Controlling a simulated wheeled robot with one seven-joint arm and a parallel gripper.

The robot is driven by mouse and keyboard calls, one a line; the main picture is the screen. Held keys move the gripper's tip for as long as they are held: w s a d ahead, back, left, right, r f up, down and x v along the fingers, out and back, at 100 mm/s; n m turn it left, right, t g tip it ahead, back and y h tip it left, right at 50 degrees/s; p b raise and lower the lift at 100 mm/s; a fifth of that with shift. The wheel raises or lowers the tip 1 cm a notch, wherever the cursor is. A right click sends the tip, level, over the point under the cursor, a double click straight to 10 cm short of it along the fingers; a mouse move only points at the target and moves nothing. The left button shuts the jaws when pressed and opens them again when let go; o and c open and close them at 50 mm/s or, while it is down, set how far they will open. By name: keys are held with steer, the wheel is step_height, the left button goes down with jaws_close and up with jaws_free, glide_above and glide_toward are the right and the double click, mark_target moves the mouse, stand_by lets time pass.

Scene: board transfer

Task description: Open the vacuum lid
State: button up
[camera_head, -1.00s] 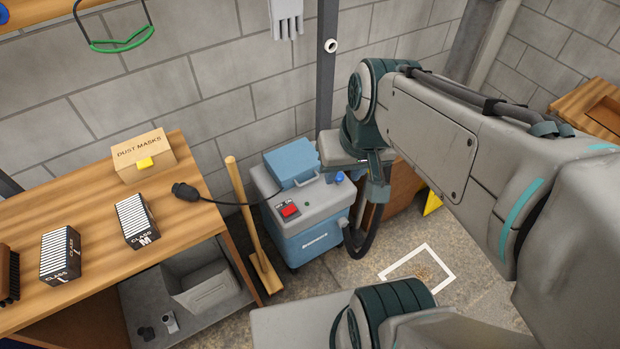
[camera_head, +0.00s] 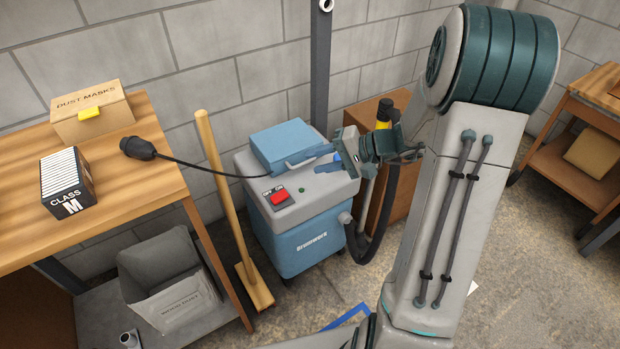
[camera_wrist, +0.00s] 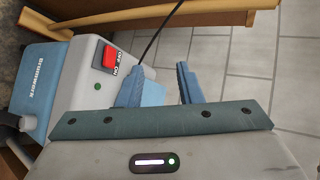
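The vacuum (camera_head: 305,235) is a blue box with a grey top, standing on the floor beside the workbench. Its blue lid (camera_head: 283,143) lies down on the top, with a raised handle (camera_head: 302,163) on the side facing me. My gripper (camera_head: 324,162) is over the grey top, just right of the lid and close to the handle. In the wrist view, its two blue fingers (camera_wrist: 160,86) stand apart, with part of the lid (camera_wrist: 153,95) showing beside the left finger. The handle cannot be made out there, and I cannot tell whether a finger touches it.
A red switch (camera_head: 280,198) sits at the vacuum's front left. A black hose (camera_head: 383,215) curves down on its right. A broom (camera_head: 225,195) leans at its left, near the workbench (camera_head: 165,190). A power cord (camera_head: 210,166) runs from a plug on the bench.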

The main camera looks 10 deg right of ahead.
steer(key=w+d+f+m+t+b, duration=0.25)
steer(key=d+f+b, duration=0.2)
steer(key=f, duration=0.35)
steer(key=w+d+f+m+t+b, duration=0.2)
steer(key=w+d+f+t+b, duration=0.15)
steer(key=d+f, duration=0.35)
steer(key=b, duration=0.2)
glide_toward(306, 163)
steer(key=shift+t+h, duration=0.3)
steer(key=shift+h, duration=0.1)
steer(key=x, duration=0.8)
steer(key=shift+s+a, duration=0.15)
steer(key=shift+a, duration=0.15)
jaws_close()
